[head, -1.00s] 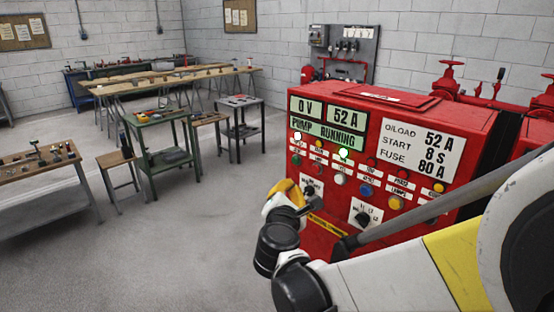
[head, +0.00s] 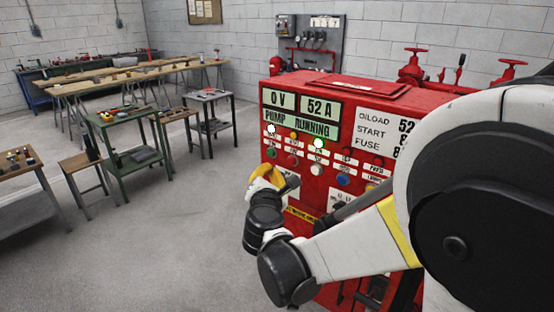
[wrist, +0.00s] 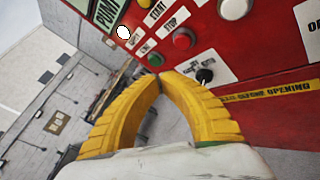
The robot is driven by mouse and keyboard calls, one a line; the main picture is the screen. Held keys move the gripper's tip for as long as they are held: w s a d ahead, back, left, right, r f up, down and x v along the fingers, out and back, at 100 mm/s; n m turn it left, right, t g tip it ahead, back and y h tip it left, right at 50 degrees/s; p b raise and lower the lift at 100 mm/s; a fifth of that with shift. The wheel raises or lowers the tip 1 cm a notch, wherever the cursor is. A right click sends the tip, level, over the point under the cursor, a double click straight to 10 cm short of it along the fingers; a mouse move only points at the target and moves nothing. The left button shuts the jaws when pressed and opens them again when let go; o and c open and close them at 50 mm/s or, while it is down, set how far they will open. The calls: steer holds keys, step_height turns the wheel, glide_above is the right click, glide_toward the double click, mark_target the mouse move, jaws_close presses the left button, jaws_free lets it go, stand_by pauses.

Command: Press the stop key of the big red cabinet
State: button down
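The big red cabinet (head: 385,92) stands at the right in the head view, its front panel carrying lamps, keys and labels. Its display reads "PUMP RUNNING". In the wrist view a red key (wrist: 184,38) sits beside a "STOP" label (wrist: 170,23). A green key (wrist: 155,59) is to its left, nearer my fingertips. My gripper (wrist: 159,77) has yellow fingers that meet at the tips, with nothing between them. The tips lie below the red and green keys in the wrist view; I cannot tell whether they touch the panel. In the head view my gripper (head: 265,177) is at the panel's lower left.
A black selector knob (wrist: 204,75) is right of my fingertips in the wrist view. Red pipework with valve wheels (head: 412,62) stands behind the cabinet. A green work table (head: 130,140) and other benches stand at left.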

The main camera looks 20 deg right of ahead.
mark_target(284, 157)
steer(key=shift+w+d, duration=0.7)
steer(key=shift+d, duration=0.25)
steer(key=shift+w+d, duration=0.7)
steer(key=shift+d, duration=0.2)
steer(key=shift+w+d, duration=0.25)
steer(key=shift+d, duration=0.1)
steer(key=shift+w+d, duration=0.25)
steer(key=shift+d, duration=0.05)
stand_by(0.8)
steer(key=shift+s+a, duration=0.55)
steer(key=shift+a, duration=0.1)
steer(key=s+a, duration=0.1)
steer(key=a, duration=0.1)
steer(key=s+a, duration=0.2)
stand_by(0.7)
